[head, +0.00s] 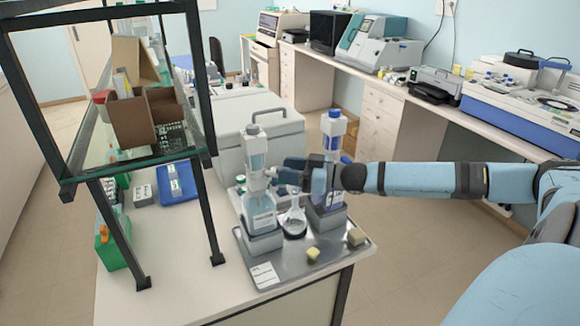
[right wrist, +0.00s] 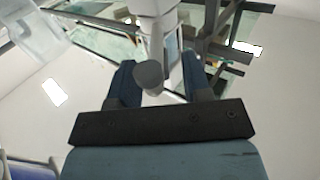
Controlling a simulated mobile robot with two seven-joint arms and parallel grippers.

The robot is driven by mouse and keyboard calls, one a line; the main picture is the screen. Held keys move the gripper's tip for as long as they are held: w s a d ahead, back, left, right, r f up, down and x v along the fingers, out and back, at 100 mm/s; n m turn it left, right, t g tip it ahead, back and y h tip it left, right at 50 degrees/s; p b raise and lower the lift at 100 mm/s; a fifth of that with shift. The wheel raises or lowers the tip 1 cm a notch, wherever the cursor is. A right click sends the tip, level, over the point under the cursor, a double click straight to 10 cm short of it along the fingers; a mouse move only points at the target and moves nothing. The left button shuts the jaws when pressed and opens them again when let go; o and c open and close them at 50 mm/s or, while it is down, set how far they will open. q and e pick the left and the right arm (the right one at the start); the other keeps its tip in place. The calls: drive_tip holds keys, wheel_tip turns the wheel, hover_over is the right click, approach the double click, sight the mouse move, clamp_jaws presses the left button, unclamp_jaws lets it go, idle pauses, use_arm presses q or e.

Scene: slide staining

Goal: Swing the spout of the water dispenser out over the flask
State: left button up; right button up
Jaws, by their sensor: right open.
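A dispenser bottle (head: 260,212) with a tall white pump head (head: 255,150) stands in a grey holder on the tray. A second bottle with a blue-capped pump (head: 333,128) stands to its right, partly behind my arm. Their labels are too small to read. The glass flask (head: 295,220) stands upright between them. My right gripper (head: 282,172) is open beside the left pump head, above the flask. In the right wrist view, a grey round-ended spout (right wrist: 149,76) lies between the open fingers (right wrist: 160,84), in front of the white pump body (right wrist: 168,45). I cannot tell whether they touch.
The grey tray (head: 285,270) also holds two small yellowish blocks (head: 313,255) and a white label card. A dark-framed shelf (head: 205,100) stands close on the left. A grey box (head: 258,125) is behind the dispensers.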

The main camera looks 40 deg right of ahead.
wheel_tip(320, 180, up, 20)
drive_tip(key=p, duration=0.2)
drive_tip(key=shift+p, duration=0.35)
